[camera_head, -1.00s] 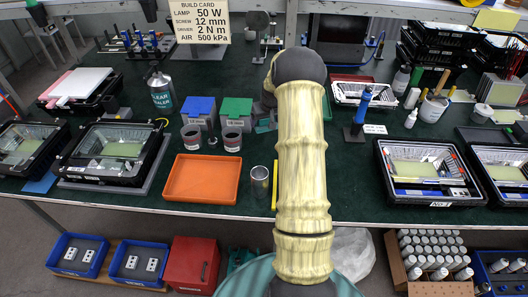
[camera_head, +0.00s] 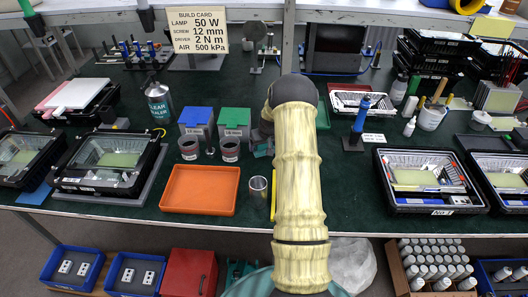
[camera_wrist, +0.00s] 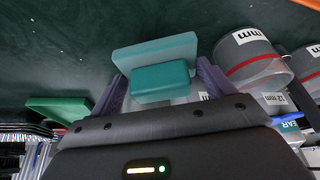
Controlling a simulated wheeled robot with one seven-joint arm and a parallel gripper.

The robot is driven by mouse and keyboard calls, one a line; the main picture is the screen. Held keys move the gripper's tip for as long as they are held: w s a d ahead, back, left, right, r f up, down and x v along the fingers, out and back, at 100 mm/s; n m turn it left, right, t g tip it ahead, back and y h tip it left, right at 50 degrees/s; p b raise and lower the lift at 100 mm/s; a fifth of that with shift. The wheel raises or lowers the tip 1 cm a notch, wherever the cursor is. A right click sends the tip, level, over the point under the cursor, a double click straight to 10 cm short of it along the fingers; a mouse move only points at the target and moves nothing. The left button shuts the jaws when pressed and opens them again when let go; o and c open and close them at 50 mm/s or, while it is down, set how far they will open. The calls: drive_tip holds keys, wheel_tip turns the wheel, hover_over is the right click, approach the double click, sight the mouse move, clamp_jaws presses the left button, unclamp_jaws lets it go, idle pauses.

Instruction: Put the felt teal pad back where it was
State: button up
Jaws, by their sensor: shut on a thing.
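The teal pad (camera_wrist: 160,82) shows in the wrist view as a darker teal block on a broader, lighter teal slab (camera_wrist: 155,52). My gripper (camera_wrist: 163,88) is shut on the darker block, with a purple finger at each side. Dark green bench top lies beyond the pad; I cannot tell whether the pad touches it. In the head view my arm hides most of the gripper, and a small teal patch (camera_head: 262,151) shows left of the arm, right of the green-lidded bin.
Two grey cups (camera_head: 188,149) (camera_head: 230,151) stand before the blue-lidded bin (camera_head: 196,117) and green-lidded bin (camera_head: 235,117). An orange tray (camera_head: 199,190) and a metal cup (camera_head: 258,189) are nearer. A blue-handled tool (camera_head: 361,115) stands right of my arm.

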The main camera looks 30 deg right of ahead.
sight(265, 149)
drive_tip(key=shift+f, duration=0.2)
drive_tip(key=shift+f, duration=1.8)
drive_tip(key=shift+f, duration=0.2)
drive_tip(key=o, duration=0.9)
drive_tip(key=shift+r, duration=0.15)
drive_tip(key=v, duration=1.2)
drive_tip(key=shift+s+b, duration=0.1)
drive_tip(key=shift+b, duration=0.25)
